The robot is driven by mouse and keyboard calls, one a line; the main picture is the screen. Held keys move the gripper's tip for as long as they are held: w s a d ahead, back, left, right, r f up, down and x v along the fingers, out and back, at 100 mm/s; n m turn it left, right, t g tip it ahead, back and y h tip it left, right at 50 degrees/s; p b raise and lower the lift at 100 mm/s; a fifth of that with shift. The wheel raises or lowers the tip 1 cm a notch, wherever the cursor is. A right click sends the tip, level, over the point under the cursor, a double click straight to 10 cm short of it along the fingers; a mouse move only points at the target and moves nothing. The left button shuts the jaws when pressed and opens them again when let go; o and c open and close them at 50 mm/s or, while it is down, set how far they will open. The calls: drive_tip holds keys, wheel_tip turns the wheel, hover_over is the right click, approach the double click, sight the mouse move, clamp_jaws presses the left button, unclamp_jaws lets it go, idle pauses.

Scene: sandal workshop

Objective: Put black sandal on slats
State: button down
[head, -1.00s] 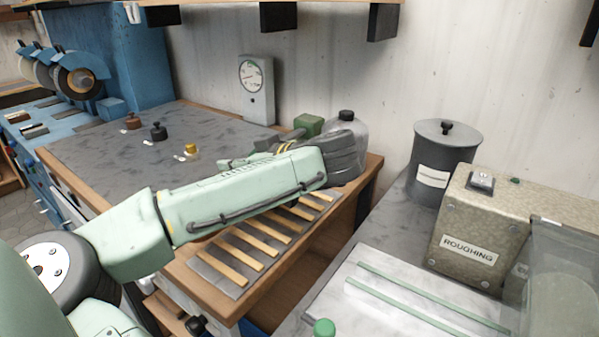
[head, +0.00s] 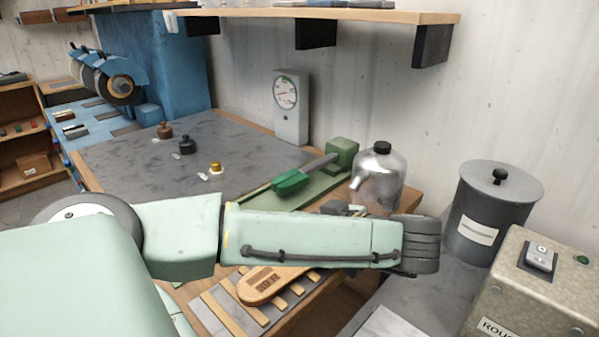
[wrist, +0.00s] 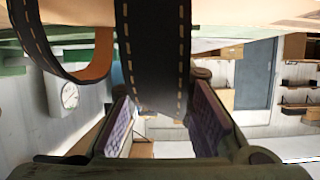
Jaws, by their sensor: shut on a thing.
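My gripper (wrist: 163,100) is shut on the black sandal's (wrist: 155,50) stitched black strap, which runs between its two pads in the wrist view. A second black strap loops at the left there, and a tan surface crosses the top edge. In the head view the sandal's tan sole (head: 258,288), with dark printed marks, shows below my arm, over the slats (head: 222,312). The slats are pale wooden strips on a grey base. I cannot tell whether the sole touches them. My arm hides the sandal's upper part and my gripper in the head view.
A grey lidded bin (head: 490,210) and the roughing machine (head: 530,290) stand at right. Several small weights stand on the grey bench top (head: 125,170). A shelf (head: 300,13) hangs above.

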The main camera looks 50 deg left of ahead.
drive_tip(key=shift+s+d, duration=0.1)
drive_tip(key=c, duration=1.4)
unclamp_jaws()
drive_tip(key=shift+c, duration=0.2)
